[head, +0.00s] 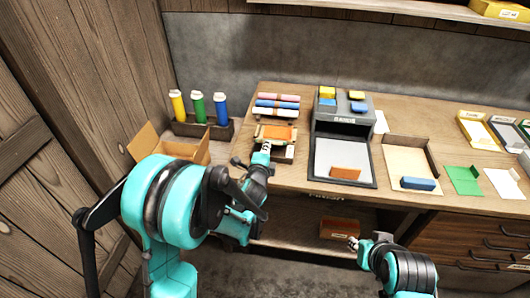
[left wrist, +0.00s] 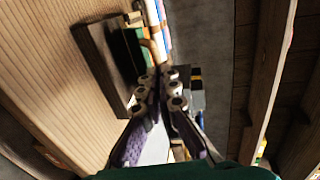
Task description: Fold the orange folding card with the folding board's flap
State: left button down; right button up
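In the head view, the orange folding card (head: 280,132) lies on the small wooden folding board (head: 286,153) near the table's front left. My left gripper (head: 265,148) is at the board's near side, in front of the card, and hides part of the board and its flap. In the left wrist view, its fingers (left wrist: 160,85) are close together, with nothing clearly held between them. Whether they touch the flap cannot be told. My right gripper (head: 353,243) is low, in front of the table and away from the card; its fingers are too small to read.
A grey station (head: 343,127) with a pale plate stands right of the board. Rolled tubes (head: 277,104) lie behind it. Yellow, green and blue bottles (head: 198,107) and an open cardboard box (head: 175,148) are at left. A wooden tray (head: 405,160) and a green card (head: 463,180) lie at right.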

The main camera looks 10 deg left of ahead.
pick_arm(q)
jog(key=shift+w+f, duration=0.25)
jog(key=shift+w, duration=0.05)
jog(key=c, duration=2)
grip_release()
jog(key=o, duration=0.4)
jog(key=shift+w+f, duration=0.2)
jog(key=shift+w, duration=0.05)
jog(key=shift+o, duration=0.6)
jog(key=shift+w+f, duration=0.15)
jog(key=shift+w, duration=0.1)
jog(key=shift+c, duration=0.4)
jog(key=shift+s, duration=0.15)
jog(key=shift+c, duration=0.3)
jog(key=shift+s, duration=0.15)
jog(key=v, duration=1.2)
jog(key=shift+r, duration=0.25)
